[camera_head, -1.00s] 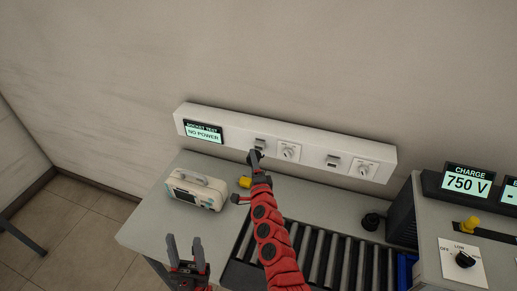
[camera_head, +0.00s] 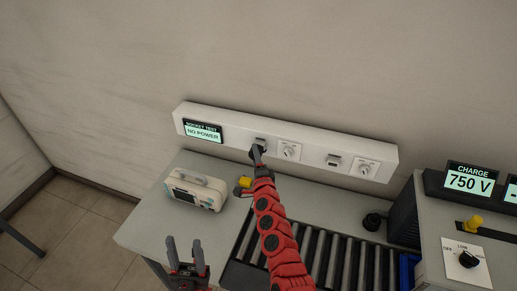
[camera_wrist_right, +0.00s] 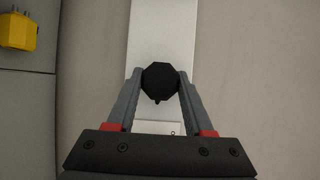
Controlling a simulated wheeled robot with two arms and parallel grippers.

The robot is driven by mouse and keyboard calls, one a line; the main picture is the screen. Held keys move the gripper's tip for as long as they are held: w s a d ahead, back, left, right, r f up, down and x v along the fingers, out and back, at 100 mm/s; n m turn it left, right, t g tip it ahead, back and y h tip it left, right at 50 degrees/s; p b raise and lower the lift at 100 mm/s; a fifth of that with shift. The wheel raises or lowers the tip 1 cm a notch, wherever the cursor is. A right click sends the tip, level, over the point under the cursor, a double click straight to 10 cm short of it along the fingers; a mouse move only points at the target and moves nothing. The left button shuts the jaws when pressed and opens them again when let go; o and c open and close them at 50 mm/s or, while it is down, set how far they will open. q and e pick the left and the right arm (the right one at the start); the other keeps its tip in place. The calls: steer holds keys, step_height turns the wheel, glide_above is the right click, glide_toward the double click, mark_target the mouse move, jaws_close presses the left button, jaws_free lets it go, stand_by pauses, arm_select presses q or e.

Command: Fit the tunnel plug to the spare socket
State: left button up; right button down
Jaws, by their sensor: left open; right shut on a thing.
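My right gripper (camera_wrist_right: 160,88) is shut on a black faceted plug (camera_wrist_right: 160,82), seen from its back in the right wrist view. In the head view this gripper (camera_head: 257,153) is at the left part of the white wall socket panel (camera_head: 230,125), just below a switch and left of a round socket (camera_head: 289,151). A second round socket (camera_head: 364,168) is further right and looks empty. I cannot tell whether the plug touches the panel, as its front is hidden. My left gripper (camera_head: 186,262) is open and empty, low at the table's left front.
The panel's screen (camera_head: 203,131) reads NO POWER. A cream device (camera_head: 197,188) and a yellow plug (camera_head: 245,182) stand on the grey table (camera_head: 150,218).

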steer(key=shift+w, duration=0.15)
stand_by(0.6)
steer(key=shift+c, duration=1)
jaws_free()
